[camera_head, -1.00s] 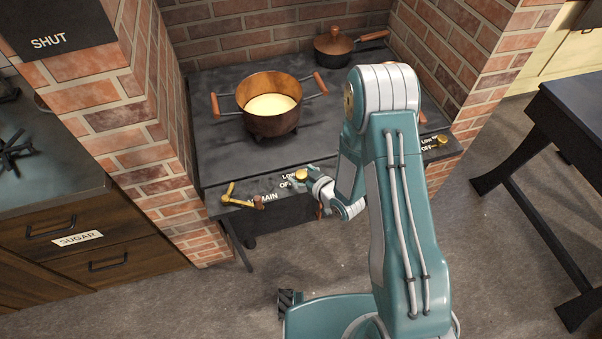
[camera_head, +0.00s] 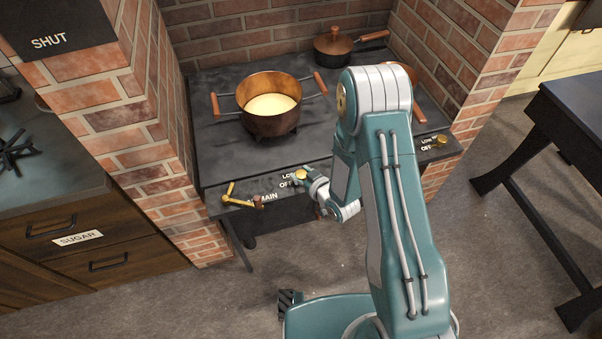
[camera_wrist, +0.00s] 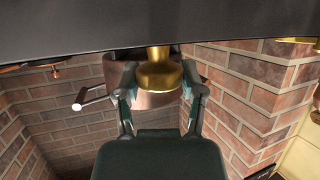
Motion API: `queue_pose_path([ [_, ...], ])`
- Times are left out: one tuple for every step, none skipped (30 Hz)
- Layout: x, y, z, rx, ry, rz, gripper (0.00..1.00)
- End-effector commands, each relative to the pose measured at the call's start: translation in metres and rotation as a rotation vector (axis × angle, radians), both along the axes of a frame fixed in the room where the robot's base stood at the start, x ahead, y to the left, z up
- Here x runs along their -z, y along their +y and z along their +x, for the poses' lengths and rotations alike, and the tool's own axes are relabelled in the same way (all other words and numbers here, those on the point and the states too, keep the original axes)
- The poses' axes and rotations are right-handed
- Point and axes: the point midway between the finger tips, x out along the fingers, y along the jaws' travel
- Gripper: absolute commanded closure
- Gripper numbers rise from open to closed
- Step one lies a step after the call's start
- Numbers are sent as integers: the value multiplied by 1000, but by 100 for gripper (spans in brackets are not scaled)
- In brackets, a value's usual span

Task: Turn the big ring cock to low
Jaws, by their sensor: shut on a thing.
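The big ring cock is a brass knob (camera_head: 301,174) on the front edge of the black stove, beside the LOW and OFF lettering. In the wrist view the brass knob (camera_wrist: 160,72) sits between the two fingers of my gripper (camera_wrist: 160,80). My gripper is shut on it. In the head view my gripper (camera_head: 306,177) reaches the knob from the right and partly covers it. The knob's pointer cannot be made out, so its setting is unclear.
A brass lever (camera_head: 240,197) marked MAIN stands left of the knob. A second brass cock (camera_head: 441,140) with LOW and OFF marks is at the right. A pot (camera_head: 270,118) of pale liquid and a lidded pan (camera_head: 334,46) stand on the stove. Brick walls flank it.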

Motion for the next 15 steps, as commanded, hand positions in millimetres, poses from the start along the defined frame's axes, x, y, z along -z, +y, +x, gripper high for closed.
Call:
queue_pose_path([
  [1, 1, 0, 23, 2, -1, 96],
  [1, 1, -1, 40, 2, -2, 96],
  [1, 1, -1, 66, 2, -2, 96],
  [1, 2, -1, 86, 3, -2, 96],
  [1, 2, -1, 108, 2, -2, 96],
  [1, 2, -1, 139, 2, -1, 96],
  [1, 2, -1, 163, 1, -2, 96],
  [1, 2, -1, 189, 1, -2, 96],
  [1, 3, -1, 222, 2, -3, 96],
  [1, 2, -1, 251, 2, -3, 96],
  [1, 3, -1, 277, 2, -3, 96],
  [1, 3, -1, 313, 2, -3, 96],
  [1, 3, -1, 340, 3, -2, 96],
  [1, 3, -1, 366, 2, -1, 96],
  [1, 3, -1, 402, 2, -1, 96],
])
